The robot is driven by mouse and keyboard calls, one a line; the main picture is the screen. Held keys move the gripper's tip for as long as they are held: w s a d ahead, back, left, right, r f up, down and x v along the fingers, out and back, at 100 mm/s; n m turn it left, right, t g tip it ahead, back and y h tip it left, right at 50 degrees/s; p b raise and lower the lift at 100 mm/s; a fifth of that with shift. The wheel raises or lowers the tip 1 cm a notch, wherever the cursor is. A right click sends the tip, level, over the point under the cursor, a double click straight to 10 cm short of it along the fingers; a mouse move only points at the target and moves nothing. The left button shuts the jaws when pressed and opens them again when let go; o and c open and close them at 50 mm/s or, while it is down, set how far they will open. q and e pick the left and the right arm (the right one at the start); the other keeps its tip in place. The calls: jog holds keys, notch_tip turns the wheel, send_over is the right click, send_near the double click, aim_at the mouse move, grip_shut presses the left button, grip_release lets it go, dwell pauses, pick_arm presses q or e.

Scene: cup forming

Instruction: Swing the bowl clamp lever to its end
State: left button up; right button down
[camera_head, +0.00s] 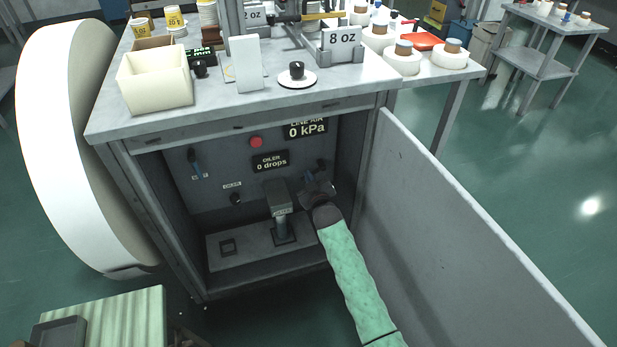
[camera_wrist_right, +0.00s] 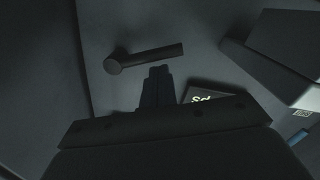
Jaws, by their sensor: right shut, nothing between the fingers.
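In the head view my right gripper (camera_head: 317,183) is inside the open cabinet, in front of its back wall and right of the grey oiler unit. It is shut and empty. A dark lever (camera_head: 322,165) shows in part just above it, and my gripper hides some of it. In the right wrist view, a dark lever (camera_wrist_right: 150,56) with a round hub at its left end lies nearly level, its free end tipped slightly up. My shut fingertips (camera_wrist_right: 160,71) are just below its handle; I cannot tell if they touch. My left gripper is not in view.
The oiler unit (camera_head: 279,197) stands on the cabinet floor. A blue-handled valve (camera_head: 194,160), a red button (camera_head: 256,141) and a "0 drops" sign (camera_head: 271,161) are on the back wall. The open door (camera_head: 440,220) bounds the right side; the bench top (camera_head: 225,104) is above.

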jog(key=shift+f+n, duration=0.4)
jog(key=shift+n, duration=0.4)
jog(key=shift+w+d+f+n+t+b, duration=0.2)
jog(key=shift+d+f+n+b, duration=0.45)
jog(key=shift+n, duration=1.3)
jog(key=shift+w+d+f+n+t+b, duration=0.15)
jog(key=shift+d+f+n+b, duration=0.55)
jog(key=shift+n, duration=1.2)
jog(key=shift+w+d+f+n+t+b, duration=0.15)
jog(key=shift+d+f+n, duration=0.55)
jog(key=shift+n, duration=1.25)
jog(key=shift+a+f, duration=0.2)
